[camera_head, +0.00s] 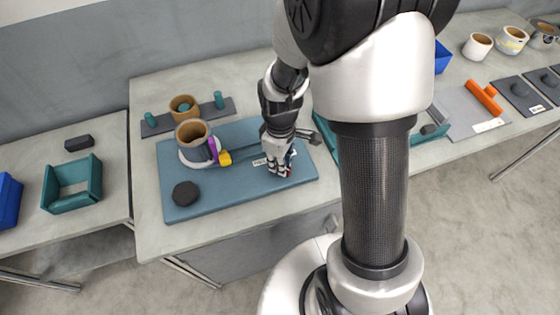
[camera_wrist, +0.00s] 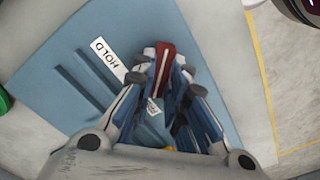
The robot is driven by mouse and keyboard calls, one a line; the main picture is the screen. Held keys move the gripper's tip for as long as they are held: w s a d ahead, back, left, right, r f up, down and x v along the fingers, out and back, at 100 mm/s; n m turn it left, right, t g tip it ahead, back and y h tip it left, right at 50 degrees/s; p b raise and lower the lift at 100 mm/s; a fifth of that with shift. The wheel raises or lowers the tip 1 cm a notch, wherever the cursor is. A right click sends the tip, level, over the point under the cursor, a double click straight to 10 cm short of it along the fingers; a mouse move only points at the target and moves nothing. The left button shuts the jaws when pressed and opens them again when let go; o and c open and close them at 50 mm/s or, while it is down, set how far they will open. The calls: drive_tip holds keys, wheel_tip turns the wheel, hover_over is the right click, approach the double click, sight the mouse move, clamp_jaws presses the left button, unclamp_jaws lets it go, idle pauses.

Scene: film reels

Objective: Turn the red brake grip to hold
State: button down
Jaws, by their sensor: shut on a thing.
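The red brake grip (camera_wrist: 168,58) is a narrow bar standing over a blue block in the wrist view. Only a small red part of it (camera_head: 289,172) shows below my gripper in the head view. My gripper (camera_wrist: 162,75) has its fingers on both sides of the grip and is shut on it. In the head view my gripper (camera_head: 280,168) points down at the right part of the blue board (camera_head: 235,193). A white HOLD label (camera_wrist: 109,58) lies beside the grip, left of it in the wrist view. A small white mark (camera_wrist: 154,107) shows on the block.
On the board stand a tan reel-like cup (camera_head: 192,133) with purple and yellow parts, and a dark knob (camera_head: 186,193). Behind is a bar with teal pegs (camera_head: 150,121). A teal frame (camera_head: 72,185) is at left. My arm hides much of the right side.

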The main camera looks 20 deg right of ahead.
drive_tip(key=shift+m, duration=0.3)
drive_tip(key=m+p, duration=0.1)
drive_tip(key=m, duration=0.2)
drive_tip(key=shift+m, duration=0.4)
drive_tip(key=m+p, duration=0.1)
drive_tip(key=m, duration=0.8)
drive_tip(key=shift+p, duration=0.4)
drive_tip(key=shift+m, duration=2.2)
drive_tip(key=shift+p, duration=0.3)
drive_tip(key=c, duration=1.6)
unclamp_jaws()
